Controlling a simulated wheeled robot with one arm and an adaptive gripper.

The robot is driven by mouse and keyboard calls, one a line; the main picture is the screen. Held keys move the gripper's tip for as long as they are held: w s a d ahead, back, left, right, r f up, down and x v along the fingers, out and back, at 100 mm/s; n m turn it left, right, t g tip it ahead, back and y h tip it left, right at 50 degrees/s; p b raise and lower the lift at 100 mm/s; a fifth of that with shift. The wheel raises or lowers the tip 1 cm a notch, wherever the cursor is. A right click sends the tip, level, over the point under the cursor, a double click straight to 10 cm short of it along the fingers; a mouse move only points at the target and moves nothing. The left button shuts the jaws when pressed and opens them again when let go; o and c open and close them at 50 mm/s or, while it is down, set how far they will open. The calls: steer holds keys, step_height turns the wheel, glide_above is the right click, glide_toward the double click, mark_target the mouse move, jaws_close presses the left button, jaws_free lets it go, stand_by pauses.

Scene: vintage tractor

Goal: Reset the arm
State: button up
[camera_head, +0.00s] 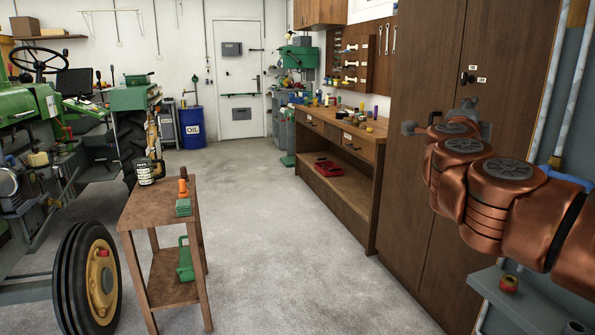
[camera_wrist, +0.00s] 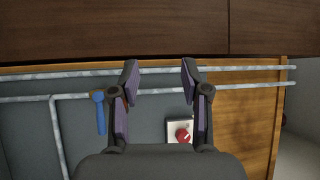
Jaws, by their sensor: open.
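My copper-coloured arm reaches in from the right in the head view, in front of a tall brown wooden cabinet (camera_head: 430,80). A white box with a red knob (camera_wrist: 183,134) and a blue-handled lever (camera_wrist: 99,110) are on the wall there.
A small wooden stand (camera_head: 165,210) holds a lantern-like item (camera_head: 146,171) and tools. A green tractor (camera_head: 25,105) with a front wheel (camera_head: 88,280) stands left. A long workbench (camera_head: 350,140) runs behind the cabinet. A grey ledge (camera_head: 530,305) lies below my arm. The middle floor is clear.

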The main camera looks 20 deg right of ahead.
steer(key=w+a+f+n+t+y, duration=0.1)
steer(key=w+a+n+t+y, duration=0.3)
steer(key=a+n+y, duration=0.55)
steer(key=w+a+n+t+y, duration=0.3)
steer(key=a+n+y, duration=0.15)
steer(key=a, duration=0.95)
steer(key=s+a+f+n+g+y, duration=0.3)
steer(key=a+f+n+g+y, duration=0.25)
steer(key=a+f+n, duration=0.65)
steer(key=s+a+f+n+g+h, duration=0.15)
steer(key=s+f+g, duration=0.35)
steer(key=s+f, duration=0.6)
steer(key=s+a+f+g, duration=0.3)
steer(key=s+f+g, duration=0.35)
steer(key=f, duration=0.65)
steer(key=s+d+f+g+h, duration=0.15)
steer(key=s+d, duration=0.25)
steer(key=s, duration=0.5)
steer(key=s+d+f+g+h, duration=0.1)
steer(key=s+d+f+g, duration=0.2)
steer(key=s, duration=0.6)
steer(key=s+p+v, duration=0.2)
steer(key=p+v, duration=1.2)
steer(key=v, duration=0.1)
steer(key=shift+r+t, duration=0.45)
steer(key=shift+r, duration=0.05)
steer(key=shift+a, duration=0.1)
steer(key=shift+c, duration=0.4)
